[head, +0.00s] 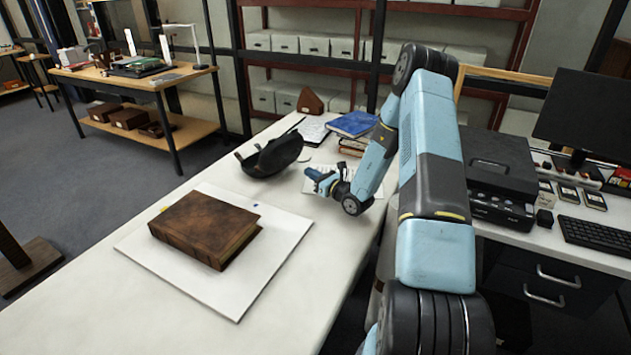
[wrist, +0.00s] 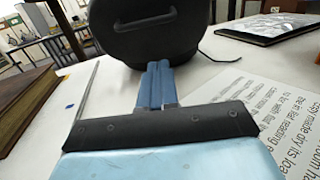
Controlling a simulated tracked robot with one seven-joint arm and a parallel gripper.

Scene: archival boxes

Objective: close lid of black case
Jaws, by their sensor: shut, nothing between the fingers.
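The black case (head: 272,158) is a dark, rounded object on the white table, left of my gripper in the head view. In the wrist view the black case (wrist: 146,38) stands just beyond the fingertips, with its curved side and a handle facing me. Its lid cannot be told apart from its body, so I cannot tell how far open it is. My gripper (head: 309,174) is low over the table, and its blue fingers are shut and empty in the wrist view (wrist: 158,68). They point at the case; whether they touch it is unclear.
A brown book (head: 203,226) lies on a white board (head: 278,262) at the table's front left. A printed sheet (wrist: 262,125) lies right of my gripper. A blue book (head: 352,124) tops a stack behind, and a black printer (head: 502,178) stands right of my arm.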

